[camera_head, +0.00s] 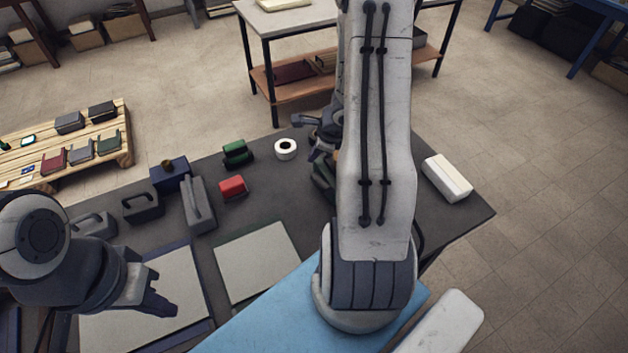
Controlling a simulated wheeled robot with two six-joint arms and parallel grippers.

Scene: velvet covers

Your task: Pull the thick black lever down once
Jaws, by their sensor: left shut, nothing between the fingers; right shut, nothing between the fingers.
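A long dark grey device (201,218) with a raised bar along its top stands at the left of the dark table; I cannot tell whether this bar is the thick black lever. Dark blocks with looped handles, one upright (142,208) and one by my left arm (95,222), stand to its left. My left gripper (165,306) is shut and empty above a pale board, in front of these. My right gripper (300,121) is shut at the table's far side, partly hidden by my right arm. A dark green object (323,180) is mostly hidden behind that arm.
The dark table (465,212) also holds a blue box (170,173), a red block (232,188), a green-black block (237,154), a white roll (286,149), a white block (447,178) and pale boards (258,262). A wooden pallet (122,150) with small items is at left.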

